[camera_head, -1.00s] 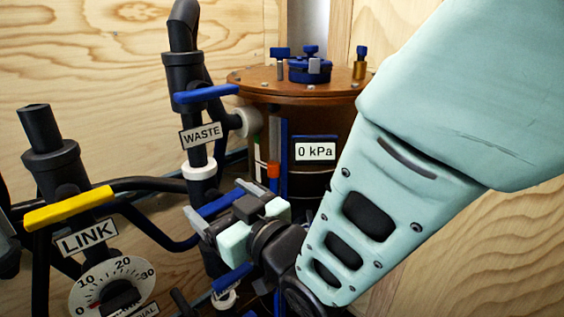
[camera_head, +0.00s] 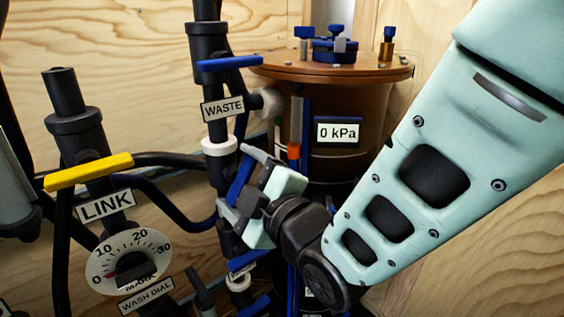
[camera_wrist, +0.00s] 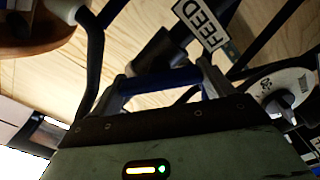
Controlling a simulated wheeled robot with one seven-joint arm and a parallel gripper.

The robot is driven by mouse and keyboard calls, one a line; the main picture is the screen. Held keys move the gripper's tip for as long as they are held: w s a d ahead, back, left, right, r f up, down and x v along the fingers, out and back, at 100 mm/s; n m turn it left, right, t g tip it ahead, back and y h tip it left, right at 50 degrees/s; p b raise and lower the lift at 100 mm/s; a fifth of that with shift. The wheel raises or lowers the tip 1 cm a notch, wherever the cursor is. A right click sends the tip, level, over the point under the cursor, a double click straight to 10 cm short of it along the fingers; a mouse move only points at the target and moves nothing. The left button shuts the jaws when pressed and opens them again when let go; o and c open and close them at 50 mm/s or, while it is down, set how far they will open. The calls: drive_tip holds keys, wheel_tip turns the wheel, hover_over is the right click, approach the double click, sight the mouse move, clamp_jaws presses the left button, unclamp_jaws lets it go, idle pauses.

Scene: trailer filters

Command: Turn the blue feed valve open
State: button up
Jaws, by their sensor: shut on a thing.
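The blue feed valve handle (camera_head: 239,183) is on the dark pipe below the WASTE label, and slopes steeply in the head view. My gripper (camera_head: 246,186) is shut on this handle, one finger near each end. In the wrist view the blue handle (camera_wrist: 165,80) spans between the two grey fingers of my gripper (camera_wrist: 163,84). The FEED label (camera_wrist: 205,27) shows just above it there. In the head view the gripper hides part of the handle and the valve body.
The blue WASTE handle (camera_head: 229,63) lies level above. The yellow LINK handle (camera_head: 89,171) and wash dial (camera_head: 128,262) are at left. A brown tank (camera_head: 345,105) with a 0 kPa display (camera_head: 338,131) stands behind. Other blue handles sit just below my gripper.

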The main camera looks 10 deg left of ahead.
drive_tip(key=n, duration=0.6)
drive_tip(key=shift+f+n, duration=0.15)
drive_tip(key=shift+n, duration=0.25)
idle(0.4)
drive_tip(key=o, duration=0.9)
drive_tip(key=shift+o, duration=0.2)
drive_tip(key=shift+d, duration=0.1)
